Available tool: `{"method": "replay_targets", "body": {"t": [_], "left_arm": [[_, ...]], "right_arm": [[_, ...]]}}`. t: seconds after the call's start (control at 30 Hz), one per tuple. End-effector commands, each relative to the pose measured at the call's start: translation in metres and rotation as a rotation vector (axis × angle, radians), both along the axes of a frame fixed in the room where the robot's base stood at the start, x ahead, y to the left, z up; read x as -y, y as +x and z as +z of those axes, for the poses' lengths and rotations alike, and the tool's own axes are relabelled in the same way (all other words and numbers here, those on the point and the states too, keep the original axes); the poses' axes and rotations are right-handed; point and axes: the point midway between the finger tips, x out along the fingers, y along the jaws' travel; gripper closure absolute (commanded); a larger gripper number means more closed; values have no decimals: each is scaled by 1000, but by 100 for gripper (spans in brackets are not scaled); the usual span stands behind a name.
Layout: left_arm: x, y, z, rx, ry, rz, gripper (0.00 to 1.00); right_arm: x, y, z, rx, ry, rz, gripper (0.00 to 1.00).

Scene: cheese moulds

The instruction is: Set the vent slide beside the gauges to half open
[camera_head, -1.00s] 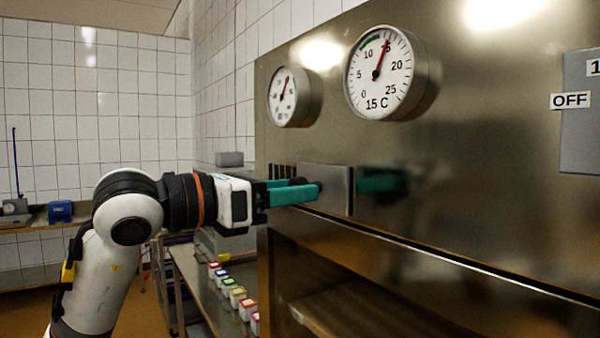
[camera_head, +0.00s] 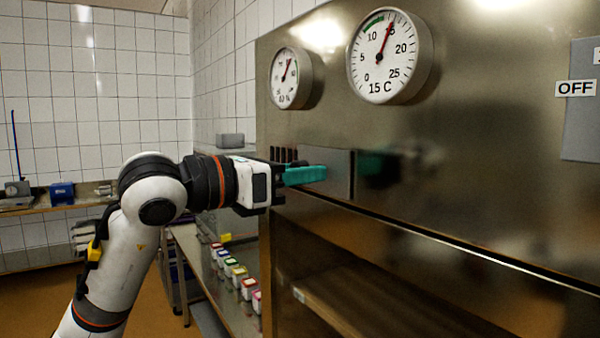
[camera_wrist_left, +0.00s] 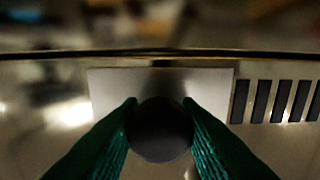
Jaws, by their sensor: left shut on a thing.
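The vent slide (camera_head: 338,172) is a flat metal plate on the steel cabinet front, below the gauges. It also shows in the left wrist view (camera_wrist_left: 205,82), with a round dark knob (camera_wrist_left: 160,130) on it. Several dark vent slots (camera_head: 283,153) lie open beside the plate, and they show at the right in the left wrist view (camera_wrist_left: 275,100). My left gripper (camera_head: 318,174) has teal fingers and is shut on the knob, one finger on each side of it. In the head view the fingers hide the knob. My right gripper is not in view.
Two round gauges, the smaller (camera_head: 290,78) and the larger (camera_head: 389,56), sit above the slide. An open shelf bay (camera_head: 370,280) lies below. A grey panel with an OFF label (camera_head: 575,88) is at right. Small coloured-lid tubs (camera_head: 238,274) stand on a bench at lower left.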

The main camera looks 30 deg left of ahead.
Motion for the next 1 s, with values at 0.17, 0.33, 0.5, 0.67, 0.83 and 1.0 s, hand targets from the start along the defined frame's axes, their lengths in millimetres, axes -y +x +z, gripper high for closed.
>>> {"method": "replay_targets", "body": {"t": [0.17,0.33,0.5,0.67,0.83,1.0], "left_arm": [[-29,12,-3,-1,-5,7,100],[-52,21,0,1,-3,5,100],[-56,23,1,3,-1,3,100],[-55,22,1,3,0,2,100],[-55,22,1,3,0,2,48],[-55,23,1,2,-1,1,48]], "right_arm": [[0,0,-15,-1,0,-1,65],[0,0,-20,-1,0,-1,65],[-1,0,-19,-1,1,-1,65],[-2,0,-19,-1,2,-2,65],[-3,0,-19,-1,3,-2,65],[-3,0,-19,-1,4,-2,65]]}}
